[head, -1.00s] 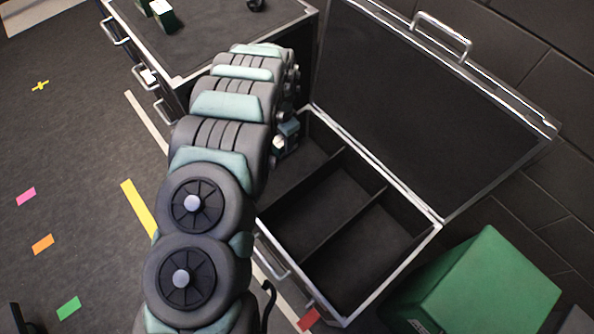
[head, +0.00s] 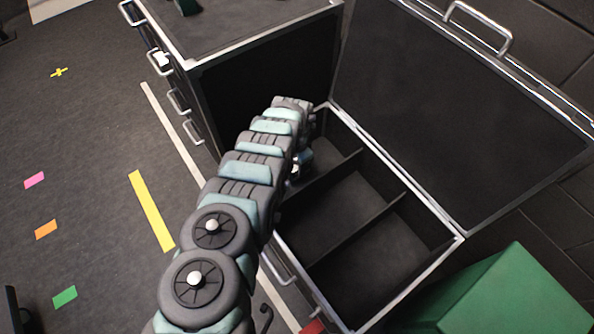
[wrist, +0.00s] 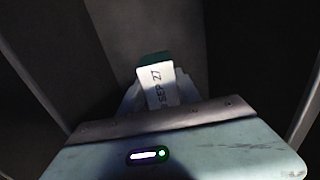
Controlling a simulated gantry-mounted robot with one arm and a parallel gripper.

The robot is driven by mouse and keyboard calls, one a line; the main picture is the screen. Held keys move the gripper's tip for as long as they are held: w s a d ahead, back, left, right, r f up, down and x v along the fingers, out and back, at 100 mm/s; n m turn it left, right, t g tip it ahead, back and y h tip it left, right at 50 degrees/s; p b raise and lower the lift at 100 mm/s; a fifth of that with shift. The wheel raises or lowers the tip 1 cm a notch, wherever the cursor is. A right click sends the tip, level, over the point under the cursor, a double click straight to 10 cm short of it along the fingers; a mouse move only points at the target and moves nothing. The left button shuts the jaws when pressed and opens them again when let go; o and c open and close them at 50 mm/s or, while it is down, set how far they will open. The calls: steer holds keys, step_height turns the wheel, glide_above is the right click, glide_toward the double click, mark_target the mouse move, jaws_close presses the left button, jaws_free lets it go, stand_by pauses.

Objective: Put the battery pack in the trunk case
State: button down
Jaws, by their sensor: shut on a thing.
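The battery pack is a dark green block with a white label reading "SEP 27" (wrist: 160,85) in the wrist view. My gripper (wrist: 159,95) is shut on it, with a finger on each side. In the head view the trunk case (head: 415,279) stands open, its lid raised at the back and its inside split by dividers into compartments. My gripper (head: 301,165) is at the far-left compartment, largely hidden behind my arm. The pack cannot be made out in the head view. The wrist view shows dark walls on both sides; whether the pack touches the floor cannot be told.
A black cabinet (head: 260,100) with metal handles stands left of the case, with a green object (head: 187,6) on top. A green box (head: 515,295) is at the lower right. The middle compartment (head: 345,200) and near compartment (head: 375,265) look empty.

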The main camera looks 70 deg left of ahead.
step_height(320, 180, down, 3)
steer(key=shift+f+b, duration=0.1)
steer(key=shift+b, duration=0.85)
steer(key=shift+s+d, duration=0.1)
steer(key=c, duration=1.3)
jaws_free()
steer(key=o, duration=0.5)
steer(key=shift+c, duration=0.2)
